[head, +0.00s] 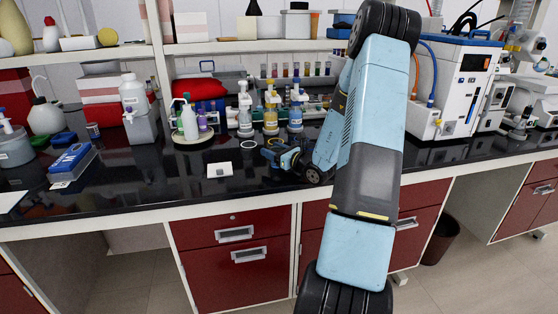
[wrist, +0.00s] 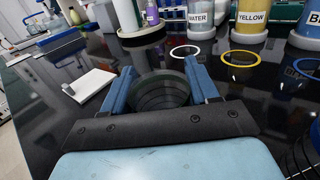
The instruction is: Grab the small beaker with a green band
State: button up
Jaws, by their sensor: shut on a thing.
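The small beaker (wrist: 162,91) shows in the wrist view as a dark, see-through round vessel with a greenish tint around its rim. It sits between the two blue fingers of my gripper (wrist: 159,68), which are shut on its sides. A distinct green band cannot be made out. In the head view my gripper (head: 273,153) is low over the front part of the black counter, and the beaker is too small and hidden to make out there. I cannot tell whether the beaker's base touches the counter.
A white ring (wrist: 185,52) and a yellow ring (wrist: 241,58) lie beyond the gripper. Behind them stand bottles labelled WATER (wrist: 200,18) and YELLOW (wrist: 250,18).

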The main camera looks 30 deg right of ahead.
jog(key=shift+c, duration=1)
jog(key=shift+r, duration=0.1)
